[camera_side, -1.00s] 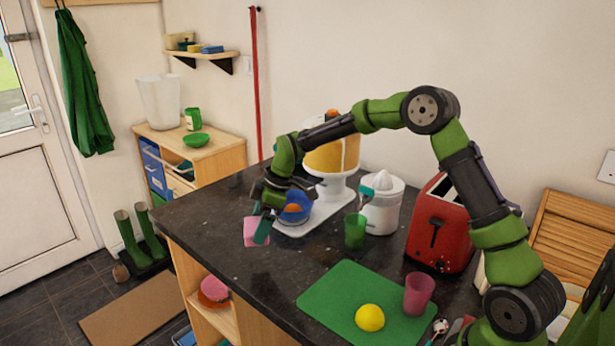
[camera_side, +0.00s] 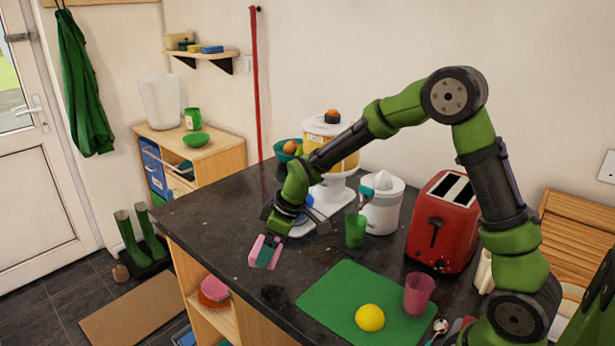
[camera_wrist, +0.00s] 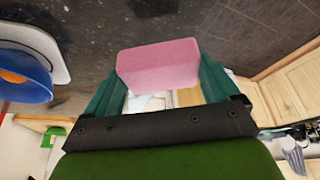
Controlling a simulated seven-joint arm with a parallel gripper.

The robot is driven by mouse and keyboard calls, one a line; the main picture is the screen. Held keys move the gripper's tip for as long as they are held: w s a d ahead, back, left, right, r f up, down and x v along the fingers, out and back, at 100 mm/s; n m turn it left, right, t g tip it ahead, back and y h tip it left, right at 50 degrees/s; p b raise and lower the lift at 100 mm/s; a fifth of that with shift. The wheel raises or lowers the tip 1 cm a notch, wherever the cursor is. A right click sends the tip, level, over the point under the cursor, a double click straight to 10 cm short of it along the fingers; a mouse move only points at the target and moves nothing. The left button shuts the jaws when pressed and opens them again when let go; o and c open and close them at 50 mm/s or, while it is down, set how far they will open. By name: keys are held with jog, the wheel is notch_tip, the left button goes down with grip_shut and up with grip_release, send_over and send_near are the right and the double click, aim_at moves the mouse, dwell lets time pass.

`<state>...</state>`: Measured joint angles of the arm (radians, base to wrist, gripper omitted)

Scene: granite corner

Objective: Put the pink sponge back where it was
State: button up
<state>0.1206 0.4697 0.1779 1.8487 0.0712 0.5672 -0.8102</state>
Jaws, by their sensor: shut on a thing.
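The pink sponge (camera_side: 257,249) is a small pink block near the left front edge of the dark counter in the side view. My gripper (camera_side: 265,252) is shut on it, with its green fingers on either side. In the wrist view the sponge (camera_wrist: 158,64) sits between the two green fingers of my gripper (camera_wrist: 160,88). The side view does not show clearly how high the sponge is above the counter. Another pink item (camera_side: 215,287) lies on an orange thing on the shelf below the counter.
A green cutting board (camera_side: 330,300) with a yellow lemon (camera_side: 369,317) and a pink cup (camera_side: 418,294) lies right of my gripper. A green cup (camera_side: 355,230), white juicer (camera_side: 382,205) and red toaster (camera_side: 442,222) stand behind. Dark counter (camera_side: 215,215) is bare to the left.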

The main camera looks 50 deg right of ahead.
jog(key=s+d+m, duration=0.1)
jog(key=m, duration=0.1)
jog(key=s+d+f+m+h, duration=0.1)
jog(key=m, duration=0.1)
jog(key=shift+d+h, duration=0.15)
jog(key=shift+h, duration=0.15)
jog(key=shift+d+f+m+t, duration=0.15)
jog(key=shift+m+t, duration=0.15)
jog(key=shift+m, duration=0.2)
jog(key=shift+w+d+m+h, duration=0.1)
jog(key=shift+w+m+h, duration=0.05)
jog(key=shift+m+h, duration=0.2)
jog(key=w, duration=0.5)
jog(key=w+f, duration=0.1)
jog(key=w, duration=0.9)
jog(key=shift+w+a+f, duration=0.25)
jog(key=shift+w+a, duration=0.05)
jog(key=shift+a, duration=0.05)
jog(key=shift+w+f, duration=0.15)
jog(key=shift+f, duration=1.55)
jog(key=shift+f, duration=0.2)
jog(key=o, duration=0.7)
